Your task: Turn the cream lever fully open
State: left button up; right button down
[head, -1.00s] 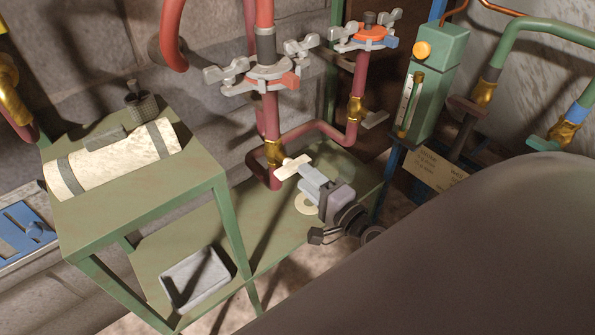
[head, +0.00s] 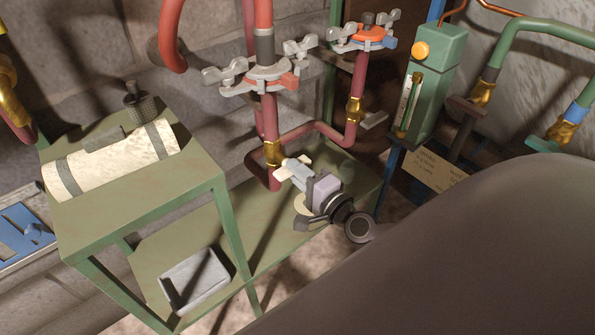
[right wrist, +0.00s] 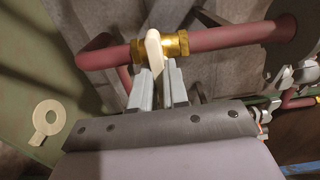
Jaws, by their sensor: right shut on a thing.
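The cream lever (right wrist: 154,50) sits on a brass valve (right wrist: 177,45) on a dark red pipe in the right wrist view. In the head view the lever (head: 290,169) shows partly, beside its brass valve (head: 274,154). My right gripper (right wrist: 160,76) is shut on the lever, with a light grey finger on each side of its lower end. In the head view the right gripper (head: 297,178) reaches the lever from the lower right and hides part of it. My left gripper is in neither view.
A cream ring-shaped tag (right wrist: 47,118) lies on the green lower shelf. A green stand (head: 135,205) with a cream wrapped cylinder (head: 112,160) is at left. A grey tray (head: 194,279) sits low. A clamped joint (head: 268,76) rises above, and a green gauge box (head: 432,85) stands at right.

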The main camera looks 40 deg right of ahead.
jog(key=shift+n+p, duration=5.3)
jog(key=shift+n, duration=3.7)
jog(key=c, duration=1.1)
grip_release()
